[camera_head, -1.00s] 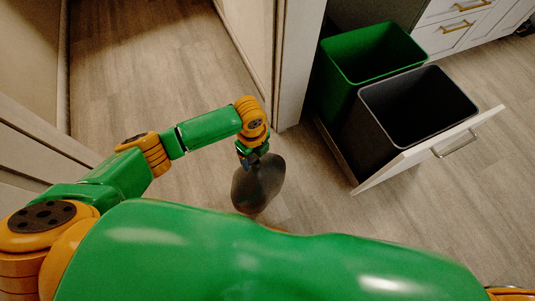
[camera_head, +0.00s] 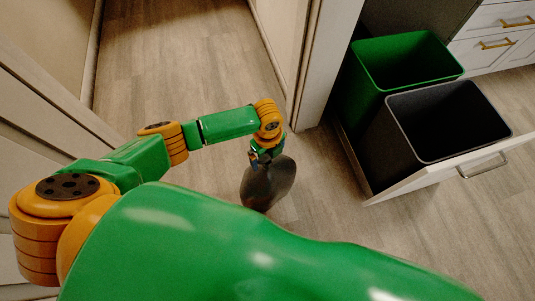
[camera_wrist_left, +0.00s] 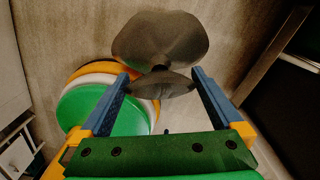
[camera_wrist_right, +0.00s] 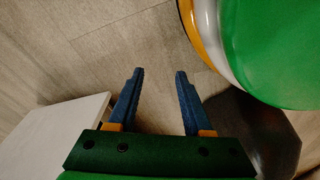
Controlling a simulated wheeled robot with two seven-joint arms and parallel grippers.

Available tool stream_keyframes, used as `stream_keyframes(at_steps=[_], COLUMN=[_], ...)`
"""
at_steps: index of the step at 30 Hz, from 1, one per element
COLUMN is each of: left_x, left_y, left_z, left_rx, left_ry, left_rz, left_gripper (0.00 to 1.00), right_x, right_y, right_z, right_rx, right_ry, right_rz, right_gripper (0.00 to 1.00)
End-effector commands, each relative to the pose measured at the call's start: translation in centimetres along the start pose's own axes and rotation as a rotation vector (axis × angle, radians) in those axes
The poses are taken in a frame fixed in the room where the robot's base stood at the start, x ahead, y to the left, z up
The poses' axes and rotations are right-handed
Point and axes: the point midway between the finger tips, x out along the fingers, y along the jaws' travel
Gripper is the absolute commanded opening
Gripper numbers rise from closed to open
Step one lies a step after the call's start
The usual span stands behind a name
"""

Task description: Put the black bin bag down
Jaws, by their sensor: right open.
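The black bin bag (camera_head: 268,182) hangs under my left gripper (camera_head: 264,155) in the head view, left of the pull-out bins. In the left wrist view its rounded body (camera_wrist_left: 160,38) lies beyond the fingertips. Its gathered top (camera_wrist_left: 163,84) sits between the two blue fingers of my left gripper (camera_wrist_left: 160,76), which hold it. The floor shows around the bag; I cannot tell its exact height. My right gripper (camera_wrist_right: 159,74) shows in the right wrist view, open and empty above the floor. It is out of the head view.
A pulled-out drawer holds a green bin (camera_head: 409,60) and a dark grey bin (camera_head: 447,120), both open-topped. Its white front (camera_head: 440,172) juts out at the right. A door frame (camera_head: 322,60) stands behind the bag. Bare wood floor (camera_head: 175,60) lies at the left and front right.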

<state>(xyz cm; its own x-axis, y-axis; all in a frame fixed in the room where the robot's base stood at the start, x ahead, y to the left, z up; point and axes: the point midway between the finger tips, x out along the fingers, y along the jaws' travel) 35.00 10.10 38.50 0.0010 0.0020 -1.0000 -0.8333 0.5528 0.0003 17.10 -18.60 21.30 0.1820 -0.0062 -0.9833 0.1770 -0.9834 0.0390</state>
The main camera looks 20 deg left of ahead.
Motion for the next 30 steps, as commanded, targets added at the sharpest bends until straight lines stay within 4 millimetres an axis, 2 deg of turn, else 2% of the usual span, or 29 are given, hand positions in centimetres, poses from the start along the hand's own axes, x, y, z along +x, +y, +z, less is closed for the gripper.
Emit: stream_keyframes(at_steps=[5,8,15,18,22,30], left_x=[-0.8,-2.8,-9.1,-11.0,-12.2,-12.2], left_y=[0.0,-0.1,-0.1,-0.1,0.0,0.0], left_z=[0.0,0.0,0.0,0.0,0.0,0.0], left_rx=[0.0,0.002,0.001,0.0,-0.001,-0.001], left_ry=[0.0,-0.001,-0.001,0.0,0.001,0.001], left_rz=[-0.001,-0.002,-0.003,-0.003,-0.001,0.0], left_gripper=[1.0,1.0,1.0,1.0,1.0,1.0], right_x=[-0.4,-0.8,-2.4,-2.9,-3.1,-3.0], right_y=[0.1,0.7,2.5,2.9,2.8,2.7], right_z=[-0.1,0.9,3.8,4.7,5.1,5.2], right_rx=[0.0,-0.003,-0.006,-0.006,-0.008,-0.009], right_ry=[0.004,-0.006,-0.014,-0.016,-0.02,-0.022], right_rz=[0.0,0.011,0.037,0.043,0.04,0.039], right_gripper=[0.5,0.5,0.5,0.5,0.5,0.5])
